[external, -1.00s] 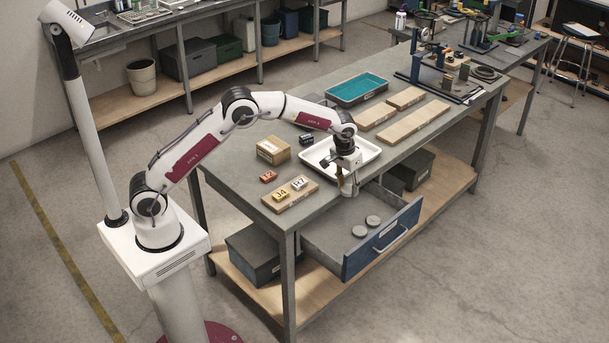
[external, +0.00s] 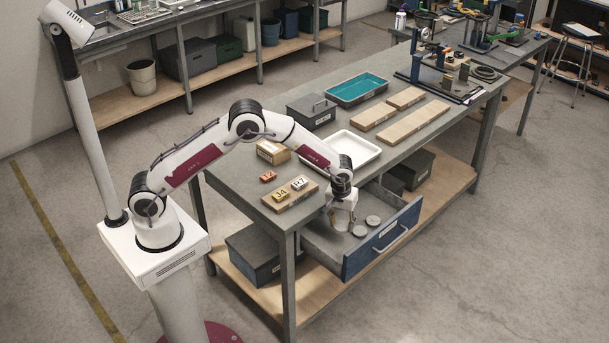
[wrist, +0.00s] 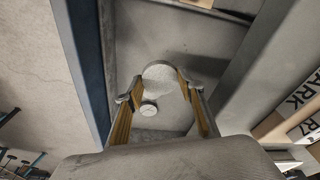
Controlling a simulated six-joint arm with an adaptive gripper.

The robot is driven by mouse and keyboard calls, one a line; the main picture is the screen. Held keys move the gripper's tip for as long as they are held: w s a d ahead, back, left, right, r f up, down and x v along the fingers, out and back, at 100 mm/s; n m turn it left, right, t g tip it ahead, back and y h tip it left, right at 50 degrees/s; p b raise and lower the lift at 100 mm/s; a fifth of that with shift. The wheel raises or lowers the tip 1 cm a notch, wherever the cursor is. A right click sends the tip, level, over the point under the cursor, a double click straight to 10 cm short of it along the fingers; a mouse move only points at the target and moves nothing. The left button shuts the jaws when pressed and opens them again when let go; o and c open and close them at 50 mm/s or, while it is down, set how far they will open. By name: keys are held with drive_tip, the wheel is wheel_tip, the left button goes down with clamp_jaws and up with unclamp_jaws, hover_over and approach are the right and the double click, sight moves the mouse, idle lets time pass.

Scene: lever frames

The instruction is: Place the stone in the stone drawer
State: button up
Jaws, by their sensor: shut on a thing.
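My gripper (external: 333,228) points down into the open drawer (external: 320,247), at its left part in the external view. In the wrist view my gripper (wrist: 158,90) has its two fingers shut on a pale grey rounded stone (wrist: 160,74); the fingers hide part of its sides. The drawer has a blue front (external: 382,242) with a handle and a label. I cannot tell whether the held stone touches the drawer floor.
The workbench top (external: 240,185) is above the drawer.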

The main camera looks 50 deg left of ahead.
drive_tip(key=shift+f, duration=0.1)
hover_over(340, 247)
drive_tip(key=shift+s+d+f, duration=0.15)
drive_tip(key=shift+f, duration=1.4)
drive_tip(key=shift+s+d+f, duration=0.1)
drive_tip(key=shift+s+f, duration=0.05)
drive_tip(key=shift+f, duration=1.35)
drive_tip(key=shift+f, duration=0.1)
drive_tip(key=shift+f, duration=1.75)
drive_tip(key=shift+f, duration=0.1)
drive_tip(key=o, duration=1.1)
drive_tip(key=shift+s+d+r, duration=0.1)
drive_tip(key=shift+s+r, duration=0.2)
drive_tip(key=shift+r, duration=1.7)
drive_tip(key=shift+s+d+r, duration=0.1)
drive_tip(key=shift+s+r, duration=0.15)
drive_tip(key=shift+r, duration=1.8)
drive_tip(key=shift+s+d+r, duration=0.1)
drive_tip(key=shift+s+r, duration=0.2)
drive_tip(key=shift+r, duration=1.7)
